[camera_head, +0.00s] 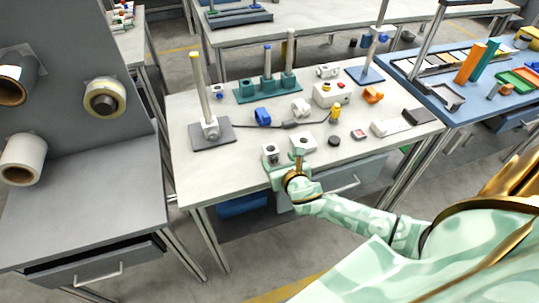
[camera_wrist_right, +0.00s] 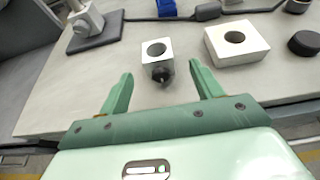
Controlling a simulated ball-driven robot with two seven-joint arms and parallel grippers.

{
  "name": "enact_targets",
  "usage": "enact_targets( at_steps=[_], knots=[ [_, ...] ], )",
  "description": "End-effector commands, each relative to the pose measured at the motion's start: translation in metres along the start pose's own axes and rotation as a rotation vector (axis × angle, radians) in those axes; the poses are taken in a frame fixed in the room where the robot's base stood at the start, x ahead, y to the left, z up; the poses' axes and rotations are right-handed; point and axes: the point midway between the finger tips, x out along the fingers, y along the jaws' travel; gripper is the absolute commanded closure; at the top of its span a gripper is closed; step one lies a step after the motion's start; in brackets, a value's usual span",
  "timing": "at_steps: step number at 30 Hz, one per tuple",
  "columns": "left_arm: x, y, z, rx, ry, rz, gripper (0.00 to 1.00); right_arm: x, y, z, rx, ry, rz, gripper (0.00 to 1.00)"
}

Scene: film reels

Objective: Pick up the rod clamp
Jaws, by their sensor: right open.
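The rod clamp, a small light metal block with a round hole on top and a dark knob in front, stands on the white workbench; it shows in the right wrist view (camera_wrist_right: 157,50) and in the head view (camera_head: 270,150). My right gripper (camera_wrist_right: 160,75) is open and empty. Its two green fingers point toward the clamp, with the block just beyond and between the fingertips and the knob closest. In the head view the right gripper (camera_head: 283,163) is at the bench's front edge. My left gripper is not in view.
A square block with a hole (camera_wrist_right: 237,42) stands right of the clamp, with a black round piece (camera_wrist_right: 304,43) beyond. A rod stand (camera_head: 212,133) with a similar clamp is at the left. A blue block (camera_head: 262,117) and a cable lie behind.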

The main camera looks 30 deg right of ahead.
Motion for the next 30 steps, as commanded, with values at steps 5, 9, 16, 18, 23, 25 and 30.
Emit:
enact_targets(
  at_steps=[5, 9, 16, 18, 23, 25, 30],
  knots=[
    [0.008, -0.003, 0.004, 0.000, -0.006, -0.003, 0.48, 0.021, 0.000, -0.001, 0.002, 0.001, 0.000, 0.35],
    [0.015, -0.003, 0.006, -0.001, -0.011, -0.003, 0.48, 0.036, 0.002, -0.001, 0.003, 0.001, 0.000, 0.35],
    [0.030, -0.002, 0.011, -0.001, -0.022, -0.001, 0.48, 0.070, 0.003, -0.002, 0.004, 0.003, 0.000, 0.35],
    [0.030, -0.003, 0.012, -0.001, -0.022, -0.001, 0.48, 0.074, 0.003, 0.000, 0.003, 0.002, 0.000, 0.35],
    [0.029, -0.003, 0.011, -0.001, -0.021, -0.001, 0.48, 0.074, 0.003, 0.002, 0.004, 0.001, 0.001, 0.35],
    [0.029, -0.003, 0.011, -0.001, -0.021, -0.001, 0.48, 0.074, 0.003, 0.002, 0.004, 0.001, 0.001, 0.40],
    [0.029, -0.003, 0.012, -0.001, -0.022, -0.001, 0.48, 0.073, 0.003, 0.002, 0.004, 0.001, 0.000, 0.87]
  ],
)
